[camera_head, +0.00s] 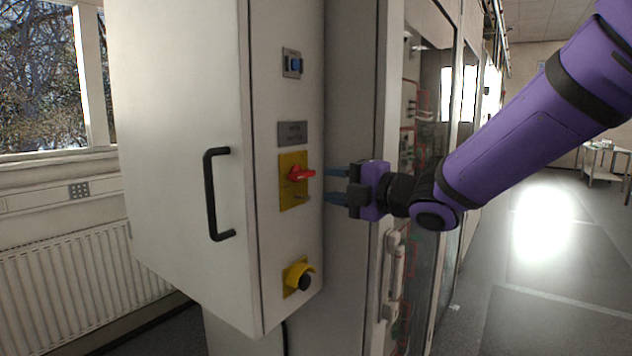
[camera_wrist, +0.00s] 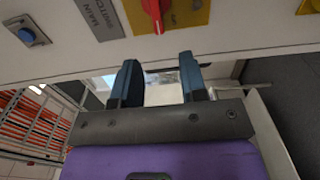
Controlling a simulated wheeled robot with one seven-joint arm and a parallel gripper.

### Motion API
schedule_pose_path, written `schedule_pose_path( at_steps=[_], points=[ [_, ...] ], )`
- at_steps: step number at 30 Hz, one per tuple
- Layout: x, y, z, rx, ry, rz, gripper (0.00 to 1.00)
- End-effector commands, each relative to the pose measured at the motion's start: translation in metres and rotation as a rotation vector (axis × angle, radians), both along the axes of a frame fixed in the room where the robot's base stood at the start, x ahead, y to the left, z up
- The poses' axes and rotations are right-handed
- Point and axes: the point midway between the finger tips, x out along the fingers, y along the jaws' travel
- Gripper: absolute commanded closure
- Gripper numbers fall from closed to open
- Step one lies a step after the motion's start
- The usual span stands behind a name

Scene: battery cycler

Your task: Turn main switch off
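The main switch is a red rotary handle (camera_head: 301,174) on a yellow plate (camera_head: 291,192), on the narrow side of a white cabinet. In the head view the handle points sideways, toward my gripper. In the wrist view the red handle (camera_wrist: 153,12) is at the top, on its yellow plate (camera_wrist: 188,14), with the "MAIN SWITCH" label (camera_wrist: 101,16) beside it. My gripper (camera_head: 334,184) is to the right of the switch, its fingers pointing at it. The two fingers (camera_wrist: 158,82) are apart with nothing between them. A gap shows between fingertips and handle.
A blue switch (camera_head: 294,64) sits above the label and a yellow-collared black button (camera_head: 299,278) below the switch. A black door handle (camera_head: 214,194) is on the cabinet front. Glazed cabinet doors with a pale handle (camera_head: 391,270) stand behind my gripper. Open floor (camera_head: 550,270) lies at right.

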Motion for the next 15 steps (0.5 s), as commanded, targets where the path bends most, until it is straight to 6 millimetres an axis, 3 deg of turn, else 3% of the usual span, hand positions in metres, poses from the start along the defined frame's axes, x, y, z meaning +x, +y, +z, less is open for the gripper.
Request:
schedule_pose_path(
  at_steps=[6, 15],
  points=[
    [-0.011, -0.014, 0.0, 0.0, 0.0, 0.0, 0.61],
    [-0.013, -0.016, 0.0, 0.0, 0.0, 0.0, 0.61]
  ],
)
